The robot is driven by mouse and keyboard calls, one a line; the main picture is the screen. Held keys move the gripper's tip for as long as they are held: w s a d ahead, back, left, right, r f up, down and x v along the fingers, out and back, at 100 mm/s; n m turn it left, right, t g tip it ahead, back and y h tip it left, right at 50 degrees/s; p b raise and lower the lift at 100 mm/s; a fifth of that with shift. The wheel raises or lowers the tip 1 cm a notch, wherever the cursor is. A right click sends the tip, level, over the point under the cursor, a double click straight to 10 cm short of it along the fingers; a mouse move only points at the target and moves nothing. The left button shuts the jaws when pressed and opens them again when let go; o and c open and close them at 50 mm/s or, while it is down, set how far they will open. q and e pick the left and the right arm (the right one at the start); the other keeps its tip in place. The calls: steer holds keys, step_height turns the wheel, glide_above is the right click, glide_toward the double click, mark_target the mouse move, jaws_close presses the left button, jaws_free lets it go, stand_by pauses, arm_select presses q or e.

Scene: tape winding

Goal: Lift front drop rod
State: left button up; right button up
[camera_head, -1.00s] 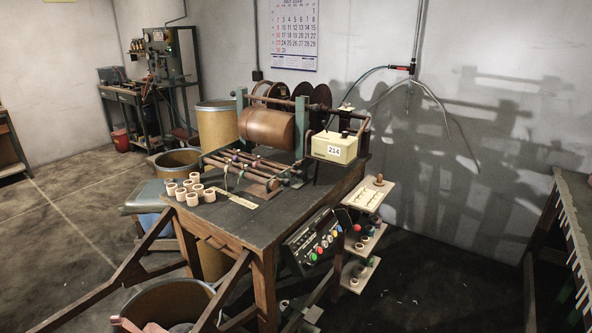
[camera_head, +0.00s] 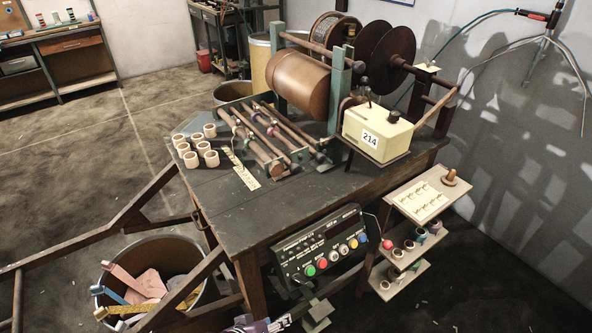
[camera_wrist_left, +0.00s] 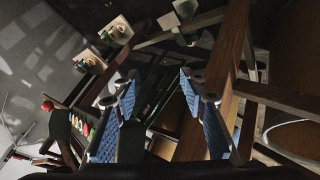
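Several parallel rods lie in a frame below the big brown roller (camera_head: 298,82) of the winding machine on the dark table. The nearest rod (camera_head: 254,147), on the left side of the frame, looks like the front drop rod; it lies low with the others. No gripper touches the rods in the head view. In the left wrist view my left gripper (camera_wrist_left: 159,88) has its two blue-padded fingers spread apart with nothing between them. The wrist view shows no drop rod.
Several pale rings (camera_head: 198,152) and a yellowish strip (camera_head: 241,168) lie on the table (camera_head: 225,205) left of the rods. A cream box marked 214 (camera_head: 377,132) stands right. A button panel (camera_head: 322,250) hangs at the front. A scrap bin (camera_head: 200,262) stands below left.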

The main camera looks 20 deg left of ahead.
arm_select(q)
steer(key=w+d+r+n+t+h, duration=0.1)
steer(key=w+d+r+n+t, duration=0.15)
steer(key=r, duration=0.65)
steer(key=w+d+r+n+t+h, duration=0.15)
steer(key=w+r, duration=0.25)
steer(key=r, duration=0.5)
steer(key=n+t+y, duration=0.1)
steer(key=n+t, duration=0.7)
steer(key=n, duration=0.5)
glide_toward(293, 172)
steer(key=shift+s+r, duration=0.7)
steer(key=shift+s, duration=0.2)
steer(key=shift+w+a+r+n, duration=0.15)
steer(key=shift+w+n, duration=0.05)
steer(key=shift+n, duration=0.1)
steer(key=x, duration=0.3)
steer(key=f+x, duration=0.1)
steer(key=x, duration=0.3)
steer(key=f+x, duration=0.1)
steer(key=x, duration=0.3)
steer(key=shift+w+f, duration=0.15)
steer(key=shift+w, duration=0.35)
steer(key=shift+w+p, duration=0.4)
steer(key=shift+w, duration=0.05)
arm_select(e)
steer(key=shift+s+a+r, duration=0.4)
steer(key=shift+s+a, duration=0.05)
steer(key=shift+a, duration=0.05)
